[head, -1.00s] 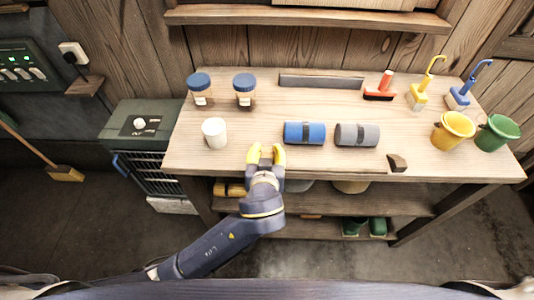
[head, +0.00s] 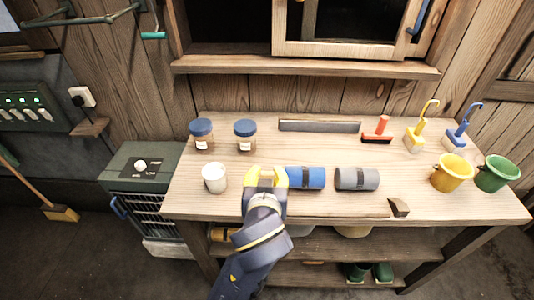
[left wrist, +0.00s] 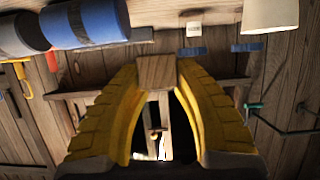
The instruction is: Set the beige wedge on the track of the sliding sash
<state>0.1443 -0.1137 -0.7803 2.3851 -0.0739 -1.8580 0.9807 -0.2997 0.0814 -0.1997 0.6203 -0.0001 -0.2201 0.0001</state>
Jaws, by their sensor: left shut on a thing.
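My left gripper (head: 267,177) is shut on a small beige block, the wedge (left wrist: 156,72), which sits between the yellow fingertips in the left wrist view. The gripper is over the front part of the workbench, just left of the blue roll (head: 306,178). The sliding sash (head: 345,48) is a pale wooden frame in the window at the top of the head view, with a dark opening to its left. Its track cannot be made out clearly; a wooden sill (head: 305,67) runs below. My right gripper is not in view.
A grey bar (head: 318,126) lies at the back.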

